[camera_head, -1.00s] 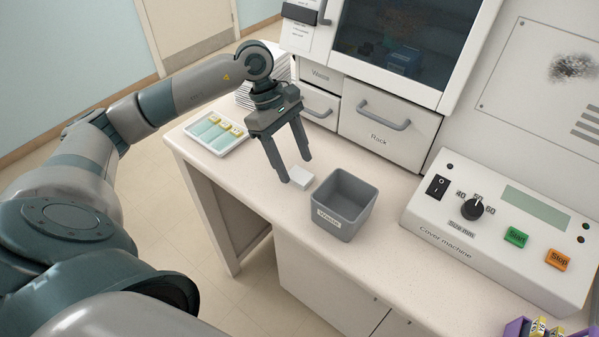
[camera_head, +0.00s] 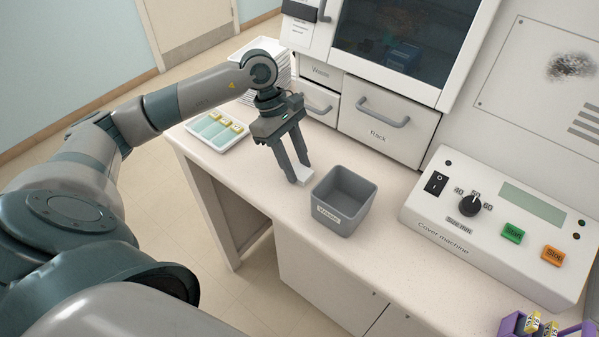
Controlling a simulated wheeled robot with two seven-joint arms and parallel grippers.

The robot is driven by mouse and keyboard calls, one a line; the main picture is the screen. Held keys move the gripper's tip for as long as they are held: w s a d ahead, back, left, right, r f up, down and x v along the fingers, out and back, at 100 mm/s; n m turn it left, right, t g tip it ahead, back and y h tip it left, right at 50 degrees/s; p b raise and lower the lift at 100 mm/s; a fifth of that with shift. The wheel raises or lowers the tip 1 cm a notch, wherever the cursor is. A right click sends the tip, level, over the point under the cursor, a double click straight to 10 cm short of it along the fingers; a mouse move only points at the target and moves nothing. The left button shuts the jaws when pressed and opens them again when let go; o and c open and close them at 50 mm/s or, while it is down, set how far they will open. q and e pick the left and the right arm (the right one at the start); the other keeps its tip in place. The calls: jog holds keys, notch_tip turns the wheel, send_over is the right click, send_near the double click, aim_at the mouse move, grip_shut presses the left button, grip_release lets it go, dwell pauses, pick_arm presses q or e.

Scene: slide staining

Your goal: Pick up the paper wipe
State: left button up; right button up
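The paper wipe (camera_head: 304,176) is a small white block on the bench, just left of the grey waste bin. It is partly hidden by my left gripper. My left gripper (camera_head: 299,173) points down with its fingertips at the wipe, one on either side of it. The fingers are drawn in and look shut on the wipe, low at the bench top. I cannot see clear height between the wipe and the bench. My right gripper is not in view.
The grey waste bin (camera_head: 343,228) stands close right of the wipe. A white tray with slides (camera_head: 243,140) lies behind left, near a stack of white sheets. The cover machine (camera_head: 487,249) stands right, with a purple rack (camera_head: 512,325) before it. Drawers line the back.

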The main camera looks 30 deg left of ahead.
aim_at(296, 169)
pick_arm(q)
jog(key=shift+r, duration=0.1)
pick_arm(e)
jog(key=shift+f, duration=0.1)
